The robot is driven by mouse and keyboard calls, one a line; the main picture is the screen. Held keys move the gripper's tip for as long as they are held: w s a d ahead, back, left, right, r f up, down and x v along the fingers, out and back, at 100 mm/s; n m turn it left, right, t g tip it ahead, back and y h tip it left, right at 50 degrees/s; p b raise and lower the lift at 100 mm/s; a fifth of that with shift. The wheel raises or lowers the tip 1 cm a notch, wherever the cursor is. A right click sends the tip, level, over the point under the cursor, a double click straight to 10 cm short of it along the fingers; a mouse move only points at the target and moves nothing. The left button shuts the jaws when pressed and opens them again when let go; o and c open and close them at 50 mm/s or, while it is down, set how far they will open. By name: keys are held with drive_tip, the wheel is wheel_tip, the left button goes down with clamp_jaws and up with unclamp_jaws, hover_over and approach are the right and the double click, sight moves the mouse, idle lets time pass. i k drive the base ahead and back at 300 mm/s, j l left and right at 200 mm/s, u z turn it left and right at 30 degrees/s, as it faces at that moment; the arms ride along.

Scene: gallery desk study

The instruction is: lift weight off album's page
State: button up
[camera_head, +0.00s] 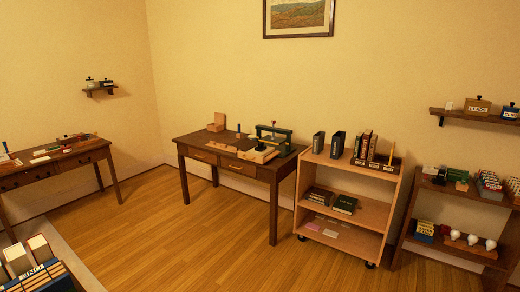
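I cannot pick out an album with a weight on its page for sure; things are small at this distance. The dark wooden desk (189,142) in the middle holds a green and black press-like device (279,140) with a pale block or board (259,155) in front of it. A small upright blue-topped item (238,131) and a wooden box-like stand (216,122) are further left on this desk. My gripper is not in view.
A wooden cart (346,174) with books stands right of the desk. A loaded shelf unit (439,187) is at the right, another desk (58,165) at the left. A grey-edged surface (66,246) with files is at lower left. The middle floor (190,235) is clear.

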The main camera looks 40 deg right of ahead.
sight(261, 147)
drive_tip(key=z, duration=0.25)
drive_tip(key=i+l+z, duration=0.2)
drive_tip(key=z, duration=0.2)
drive_tip(key=i+l+z, duration=0.1)
drive_tip(key=i+z, duration=0.45)
drive_tip(key=z, duration=0.25)
drive_tip(key=i+j+z, duration=0.1)
drive_tip(key=i, duration=0.4)
drive_tip(key=i+j+z, duration=0.1)
drive_tip(key=i, duration=0.45)
drive_tip(key=i+j+z, duration=0.1)
drive_tip(key=i, duration=0.4)
drive_tip(key=j, duration=0.1)
